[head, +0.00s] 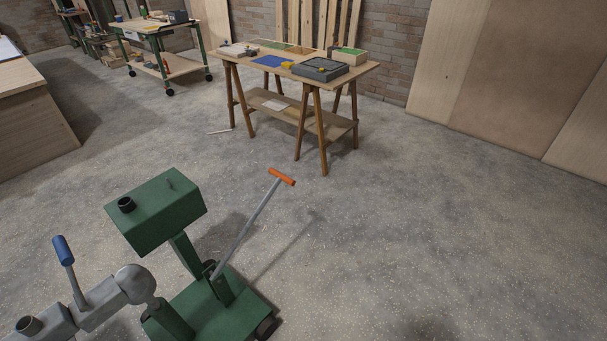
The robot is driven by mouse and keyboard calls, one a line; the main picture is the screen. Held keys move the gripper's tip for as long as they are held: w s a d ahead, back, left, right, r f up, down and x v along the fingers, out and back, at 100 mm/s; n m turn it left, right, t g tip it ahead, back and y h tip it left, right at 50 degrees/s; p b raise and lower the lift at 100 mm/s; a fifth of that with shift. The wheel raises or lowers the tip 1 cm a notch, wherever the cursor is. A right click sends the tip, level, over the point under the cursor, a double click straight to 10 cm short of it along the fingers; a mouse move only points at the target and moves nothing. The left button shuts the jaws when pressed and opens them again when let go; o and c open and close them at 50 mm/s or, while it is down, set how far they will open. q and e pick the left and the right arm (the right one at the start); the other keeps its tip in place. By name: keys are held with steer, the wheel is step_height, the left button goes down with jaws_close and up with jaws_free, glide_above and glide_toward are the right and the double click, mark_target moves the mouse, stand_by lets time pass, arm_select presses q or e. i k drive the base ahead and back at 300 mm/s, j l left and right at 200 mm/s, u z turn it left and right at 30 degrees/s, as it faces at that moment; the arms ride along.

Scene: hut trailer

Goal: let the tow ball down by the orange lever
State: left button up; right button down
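The orange lever (282,177) is an orange crossbar grip on a long grey rod. The rod slants up to the right from a pivot on a green wheeled machine (205,304) at the bottom left. A grey rounded coupling head (133,282) with a blue-handled lever (63,250) sits at the machine's left side. A short grey neck shows just under the coupling head, above a green post. The tow ball itself cannot be made out; the coupling head may cover it. Neither of my grippers is in view, and nothing touches the orange grip.
A green box (155,216) with a black cap stands on the machine's post, left of the rod. A trestle table (368,68) with trays stands behind. A wheeled workbench (150,24) is at the back left. The speckled floor right of the lever is clear.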

mark_target(279, 176)
steer(key=i+l+u, duration=0.1)
steer(key=i+l, duration=0.25)
steer(key=i, duration=0.35)
steer(key=i+l+u, duration=0.15)
steer(key=i+l, duration=0.25)
steer(key=i, duration=0.25)
steer(key=i+l+u, duration=0.1)
steer(key=i+l, duration=0.4)
steer(key=i, duration=0.15)
